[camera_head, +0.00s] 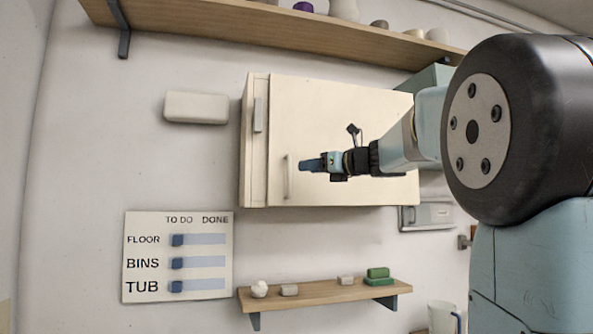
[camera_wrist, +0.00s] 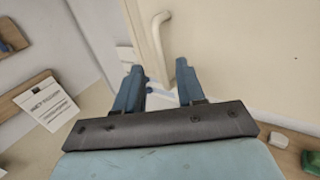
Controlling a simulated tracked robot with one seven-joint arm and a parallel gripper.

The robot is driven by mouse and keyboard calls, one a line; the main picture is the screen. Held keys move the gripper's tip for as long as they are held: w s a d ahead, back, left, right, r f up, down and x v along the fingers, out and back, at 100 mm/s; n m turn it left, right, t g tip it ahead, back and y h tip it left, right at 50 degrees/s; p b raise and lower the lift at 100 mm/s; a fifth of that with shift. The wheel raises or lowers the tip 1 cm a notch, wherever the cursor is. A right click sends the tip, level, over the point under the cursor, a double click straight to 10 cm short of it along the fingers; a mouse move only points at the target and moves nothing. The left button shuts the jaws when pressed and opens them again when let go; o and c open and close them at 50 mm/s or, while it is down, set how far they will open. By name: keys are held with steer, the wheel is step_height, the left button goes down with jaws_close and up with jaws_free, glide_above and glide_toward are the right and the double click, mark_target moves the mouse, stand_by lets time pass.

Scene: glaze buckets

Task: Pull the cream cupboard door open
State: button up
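The cream cupboard door (camera_head: 345,125) is on the wall cupboard and looks shut. Its pale vertical bar handle (camera_head: 289,177) is near the door's lower left edge. In the wrist view the door (camera_wrist: 250,50) fills the right side, and the handle (camera_wrist: 161,35) shows beyond the fingertips, roughly between them in the picture. My gripper (camera_head: 304,165) is in front of the door, just right of the handle. The wrist view shows the blue fingers of my gripper (camera_wrist: 157,66) spread apart with nothing between them. The handle appears apart from the fingers.
A narrow cupboard panel (camera_head: 256,140) with its own grip is left of the door. A wooden shelf (camera_head: 320,296) with small items is below, and a long shelf (camera_head: 250,30) is above. A TO DO board (camera_head: 178,300) hangs lower left. Wall left of the cupboard is mostly clear.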

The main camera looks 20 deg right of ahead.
mark_target(294, 168)
steer(key=x, duration=0.7)
jaws_close()
stand_by(0.3)
